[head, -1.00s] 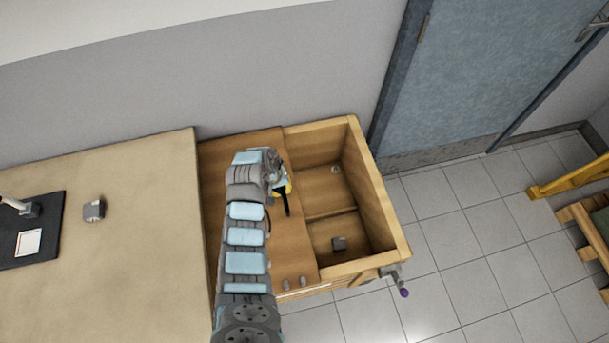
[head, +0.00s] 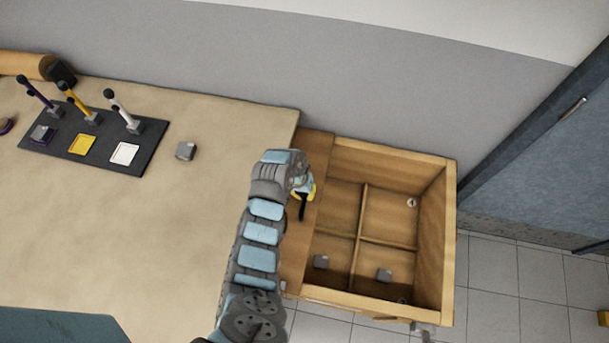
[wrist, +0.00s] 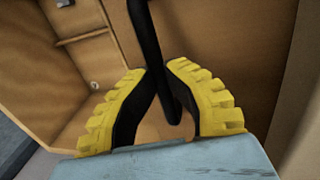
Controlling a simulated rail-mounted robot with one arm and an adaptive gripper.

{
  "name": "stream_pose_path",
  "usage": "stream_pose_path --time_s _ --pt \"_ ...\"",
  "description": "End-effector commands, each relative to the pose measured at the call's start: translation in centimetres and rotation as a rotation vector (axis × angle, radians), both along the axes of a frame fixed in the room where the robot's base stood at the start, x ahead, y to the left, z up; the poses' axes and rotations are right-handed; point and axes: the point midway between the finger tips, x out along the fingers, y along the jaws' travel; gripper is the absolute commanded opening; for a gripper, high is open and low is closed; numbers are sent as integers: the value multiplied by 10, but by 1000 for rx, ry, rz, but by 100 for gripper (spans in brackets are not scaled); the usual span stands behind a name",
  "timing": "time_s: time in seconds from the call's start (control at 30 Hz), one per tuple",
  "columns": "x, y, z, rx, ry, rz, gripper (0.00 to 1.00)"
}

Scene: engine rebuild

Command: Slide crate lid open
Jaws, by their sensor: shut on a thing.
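The wooden crate (head: 448,225) stands to the right of the workbench in the head view, with its divided inside largely uncovered. Its brown lid (head: 318,150) covers only the left side, next to the bench. My gripper (head: 303,197) is over the lid, with a black handle (head: 302,212) at its yellow fingers. In the wrist view my yellow-padded fingers (wrist: 158,100) are shut on the black handle (wrist: 150,50), which runs up between them. The crate's compartments show beyond at the left. Part of the lid is hidden under my arm.
Inside the crate lie small grey blocks (head: 384,275) and a light ring-like part (head: 411,202). The bench (head: 190,230) at left holds a dark board (head: 155,140) with coloured levers and a loose grey block (head: 186,150). A wall is behind; tiled floor lies right.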

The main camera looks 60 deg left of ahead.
Motion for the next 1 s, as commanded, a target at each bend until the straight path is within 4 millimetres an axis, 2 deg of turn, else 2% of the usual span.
stream_pose_path --time_s 0.17,0.2,0.3,0.67,0.87,1.0 --pt "-1 0 -2 0 3 1 0" --pt "-1 0 -2 0 3 1 16" --pt "-1 0 -2 0 2 1 43" --pt "0 1 1 1 0 1 43" --pt "-2 4 17 3 -4 1 43" --pt "-5 6 35 4 -2 1 43"
